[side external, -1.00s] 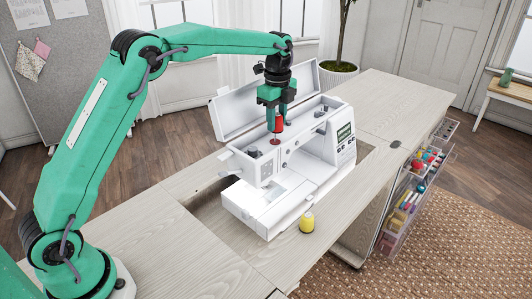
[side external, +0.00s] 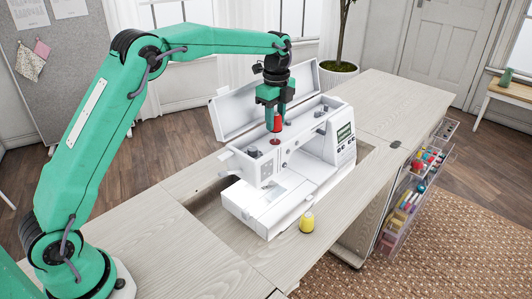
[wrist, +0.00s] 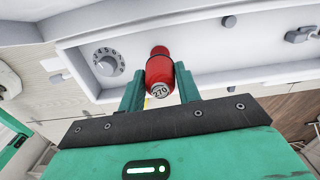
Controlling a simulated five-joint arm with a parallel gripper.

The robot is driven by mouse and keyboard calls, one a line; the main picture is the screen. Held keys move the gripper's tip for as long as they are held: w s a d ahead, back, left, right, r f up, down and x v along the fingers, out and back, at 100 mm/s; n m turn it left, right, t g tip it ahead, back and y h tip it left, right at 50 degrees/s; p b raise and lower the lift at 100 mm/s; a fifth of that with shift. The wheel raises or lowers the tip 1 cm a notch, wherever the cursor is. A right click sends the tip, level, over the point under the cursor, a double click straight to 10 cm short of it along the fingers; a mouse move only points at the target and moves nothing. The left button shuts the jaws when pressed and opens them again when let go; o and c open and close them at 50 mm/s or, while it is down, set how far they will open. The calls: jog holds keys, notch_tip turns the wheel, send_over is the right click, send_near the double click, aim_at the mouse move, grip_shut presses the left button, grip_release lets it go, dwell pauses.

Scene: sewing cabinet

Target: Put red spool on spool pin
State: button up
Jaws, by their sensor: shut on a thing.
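The red spool (side external: 277,124) is held upright between the fingers of my gripper (side external: 275,112), above the open top of the white sewing machine (side external: 310,150). In the wrist view the red spool (wrist: 160,71), its end marked 270, sits between both green fingertips of my gripper (wrist: 160,88). A small red disc (side external: 275,142) shows just below the spool at the machine's top. I cannot tell whether it touches the spool. The spool pin cannot be made out.
The machine's lid (side external: 255,97) stands open behind my gripper. An open drawer unit (side external: 408,215) with coloured spools is at the right. A dial (wrist: 108,61) shows near the held spool.

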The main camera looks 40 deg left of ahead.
jog(key=shift+f, duration=1.2)
dwell(0.9)
jog(key=o, duration=1)
jog(key=shift+f, duration=0.1)
notch_tip(320, 180, up, 8)
jog(key=shift+r, duration=0.1)
dwell(0.5)
